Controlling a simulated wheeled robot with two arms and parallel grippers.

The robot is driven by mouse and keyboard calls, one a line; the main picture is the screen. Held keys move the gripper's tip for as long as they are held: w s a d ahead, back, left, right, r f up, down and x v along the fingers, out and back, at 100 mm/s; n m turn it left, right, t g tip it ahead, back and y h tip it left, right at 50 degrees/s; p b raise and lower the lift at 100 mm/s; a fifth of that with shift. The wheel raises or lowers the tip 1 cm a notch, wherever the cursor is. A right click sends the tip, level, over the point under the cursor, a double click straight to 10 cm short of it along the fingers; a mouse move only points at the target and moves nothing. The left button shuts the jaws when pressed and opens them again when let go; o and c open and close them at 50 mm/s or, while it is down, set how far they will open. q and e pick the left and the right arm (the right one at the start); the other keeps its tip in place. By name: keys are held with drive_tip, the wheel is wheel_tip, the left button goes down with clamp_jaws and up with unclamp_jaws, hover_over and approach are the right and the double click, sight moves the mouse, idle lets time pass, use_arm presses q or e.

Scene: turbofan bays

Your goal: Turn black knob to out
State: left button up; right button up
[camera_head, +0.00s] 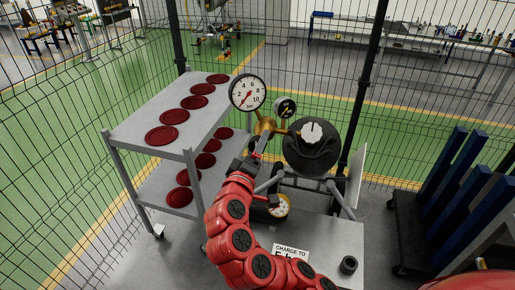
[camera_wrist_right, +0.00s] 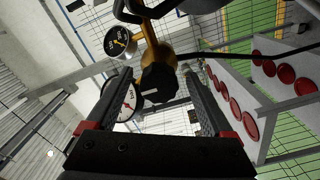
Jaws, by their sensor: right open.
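The black knob (camera_wrist_right: 158,82) is on the brass regulator (camera_wrist_right: 158,45) in the right wrist view, with a white mark on its face. My right gripper (camera_wrist_right: 152,92) is open, one finger on each side of the knob; I cannot tell whether they touch it. In the head view the right gripper (camera_head: 262,168) is just below the brass regulator (camera_head: 265,126), and the knob cannot be made out there. A large white gauge (camera_head: 248,92) and a small black gauge (camera_head: 286,108) are on the regulator. My left gripper is not in view.
A black rounded top with a pale cap (camera_head: 311,133) stands right of the regulator. A grey shelf (camera_head: 130,128) with red discs is at the left. A sign reading "CHARGE TO" (camera_head: 291,250) is on the cart (camera_head: 338,240). A rack with blue panels (camera_head: 455,180) is at the right.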

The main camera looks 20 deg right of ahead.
drive_tip(key=b+v, duration=0.5)
drive_tip(key=v, duration=1.2)
drive_tip(key=shift+s+b, duration=0.2)
drive_tip(key=shift+b, duration=0.1)
drive_tip(key=shift+a, duration=0.15)
